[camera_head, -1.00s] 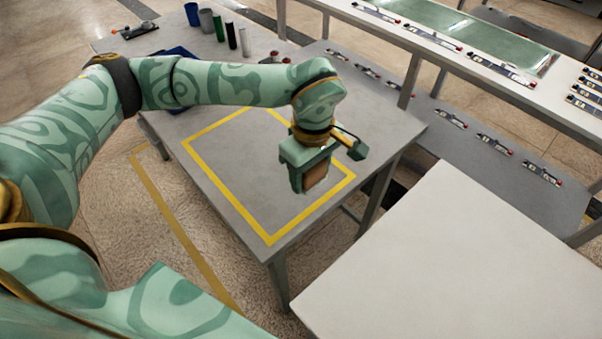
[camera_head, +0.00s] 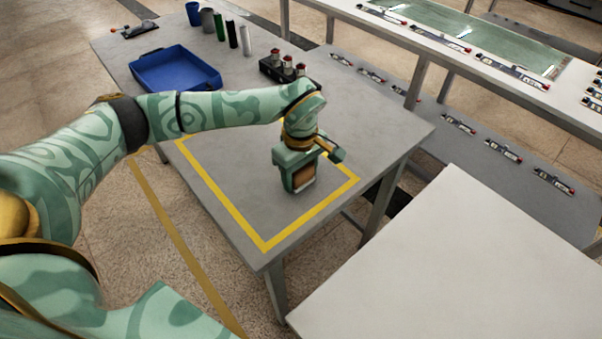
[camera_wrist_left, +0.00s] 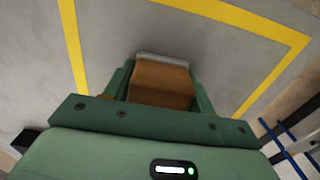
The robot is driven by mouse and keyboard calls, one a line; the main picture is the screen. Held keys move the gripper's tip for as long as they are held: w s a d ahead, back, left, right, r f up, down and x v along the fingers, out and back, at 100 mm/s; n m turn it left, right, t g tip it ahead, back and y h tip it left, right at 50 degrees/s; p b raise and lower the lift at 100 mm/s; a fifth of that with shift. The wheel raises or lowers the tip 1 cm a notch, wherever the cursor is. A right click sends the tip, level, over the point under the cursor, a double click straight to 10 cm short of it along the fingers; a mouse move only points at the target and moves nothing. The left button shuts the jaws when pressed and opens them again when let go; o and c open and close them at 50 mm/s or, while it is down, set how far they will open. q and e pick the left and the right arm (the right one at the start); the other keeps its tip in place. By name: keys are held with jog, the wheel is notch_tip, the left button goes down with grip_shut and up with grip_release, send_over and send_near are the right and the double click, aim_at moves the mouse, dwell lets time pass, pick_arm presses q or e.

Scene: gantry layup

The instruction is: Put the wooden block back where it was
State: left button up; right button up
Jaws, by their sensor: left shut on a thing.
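The wooden block (camera_head: 305,178) is brown and sits between the fingers of my left gripper (camera_head: 301,184), which is shut on it. In the left wrist view the block (camera_wrist_left: 161,84) shows its brown face and a pale grey far end between the green fingers. The gripper is over the yellow-outlined area (camera_head: 218,208) of the grey table, inside the outline. I cannot tell whether the block touches the table. My right gripper is not in view.
A blue tray (camera_head: 176,72) lies further back on the table. A dark holder with red-topped items (camera_head: 284,68) stands right of it. Several cylinders (camera_head: 232,34) stand behind. A pale table (camera_head: 450,270) is at the front right. The outlined area's left part is clear.

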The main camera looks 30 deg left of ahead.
pick_arm(q)
jog(key=o, duration=1.1)
notch_tip(320, 180, up, 12)
jog(key=p, duration=0.4)
jog(key=shift+r, duration=0.1)
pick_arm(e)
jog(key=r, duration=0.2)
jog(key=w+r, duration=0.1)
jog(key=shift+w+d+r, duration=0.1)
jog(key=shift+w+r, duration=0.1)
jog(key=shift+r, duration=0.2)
